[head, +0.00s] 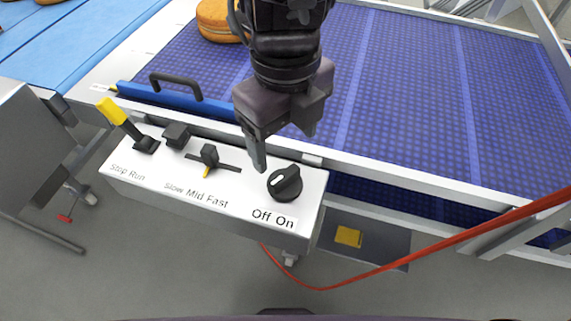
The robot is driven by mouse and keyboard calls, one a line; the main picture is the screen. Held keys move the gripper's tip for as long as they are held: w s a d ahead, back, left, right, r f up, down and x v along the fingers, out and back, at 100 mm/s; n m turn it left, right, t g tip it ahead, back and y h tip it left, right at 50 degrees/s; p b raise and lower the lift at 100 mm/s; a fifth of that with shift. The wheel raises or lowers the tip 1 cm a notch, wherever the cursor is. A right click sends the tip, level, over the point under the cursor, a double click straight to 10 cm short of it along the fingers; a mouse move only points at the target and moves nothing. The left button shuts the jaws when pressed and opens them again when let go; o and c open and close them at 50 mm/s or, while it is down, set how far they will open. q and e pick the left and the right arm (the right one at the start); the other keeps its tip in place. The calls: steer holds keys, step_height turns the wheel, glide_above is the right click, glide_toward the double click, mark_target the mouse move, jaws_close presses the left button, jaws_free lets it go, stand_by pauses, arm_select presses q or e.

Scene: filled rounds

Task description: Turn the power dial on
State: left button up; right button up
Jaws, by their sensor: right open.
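The power dial (285,184) is a round black knob at the right end of a white control panel (232,193). Its white mark shows on the left side of the knob. The words Off and On are printed below it, Off on the left. My right gripper (283,149) comes down from the top of the picture, open and empty. Its fingertips are just above and behind the dial in the picture; I see no clear contact. My left gripper is out of view.
The panel also has a yellow-handled Stop/Run lever (112,112), a black block (176,135) and a Slow/Mid/Fast slider (209,156). Behind lies a blue conveyor belt (400,90) with round tan items (215,20). A red strap (440,245) crosses at lower right.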

mark_target(286, 175)
steer(key=f, duration=0.7)
steer(key=shift+s+f, duration=0.1)
steer(key=shift+s, duration=0.15)
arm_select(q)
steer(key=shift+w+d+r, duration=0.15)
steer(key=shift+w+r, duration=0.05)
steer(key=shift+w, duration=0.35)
arm_select(e)
steer(key=c, duration=1)
